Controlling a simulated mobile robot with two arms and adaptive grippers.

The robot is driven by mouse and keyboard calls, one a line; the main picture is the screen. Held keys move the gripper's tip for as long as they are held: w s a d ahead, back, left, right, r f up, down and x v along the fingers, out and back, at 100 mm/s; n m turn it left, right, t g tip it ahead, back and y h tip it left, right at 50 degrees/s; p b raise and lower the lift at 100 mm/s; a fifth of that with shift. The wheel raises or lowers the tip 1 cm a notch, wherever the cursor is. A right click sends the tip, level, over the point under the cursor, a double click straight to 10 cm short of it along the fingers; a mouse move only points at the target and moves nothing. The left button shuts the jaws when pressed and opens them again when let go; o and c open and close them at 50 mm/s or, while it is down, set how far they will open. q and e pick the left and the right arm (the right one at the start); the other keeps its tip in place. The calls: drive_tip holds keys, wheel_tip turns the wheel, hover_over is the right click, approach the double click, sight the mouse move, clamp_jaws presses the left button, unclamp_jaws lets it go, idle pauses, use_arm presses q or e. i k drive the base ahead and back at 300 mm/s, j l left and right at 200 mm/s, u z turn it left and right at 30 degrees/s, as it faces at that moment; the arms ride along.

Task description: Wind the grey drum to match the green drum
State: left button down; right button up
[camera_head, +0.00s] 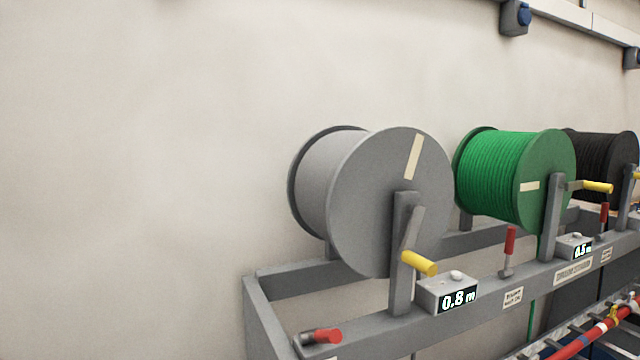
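The grey drum (394,205) sits on the left end of a grey frame, with a pale stripe near the top of its face. Its crank has a yellow handle (419,263) pointing down. The counter box (448,292) below it reads 0.8 m. The green drum (515,175) is to its right, wound with green cable, its pale stripe lying level. Its yellow crank handle (597,187) points right. Its counter box (573,246) appears to read 0.5 m. Neither of my grippers is in view.
A red lever (326,336) lies flat at the frame's front left, while another red lever (510,241) stands upright by the green drum. A black drum (603,160) is at the far right. A red bar (598,330) runs along the lower right. The left is bare wall.

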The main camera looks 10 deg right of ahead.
sight(343, 182)
drive_tip(key=k+l+z, duration=0.25)
drive_tip(key=l, duration=0.25)
drive_tip(key=l+z, duration=0.2)
drive_tip(key=l, duration=0.25)
drive_tip(key=k+l+z, duration=0.25)
drive_tip(key=l, duration=0.3)
drive_tip(key=l+z, duration=0.25)
drive_tip(key=l, duration=0.25)
drive_tip(key=i, duration=0.05)
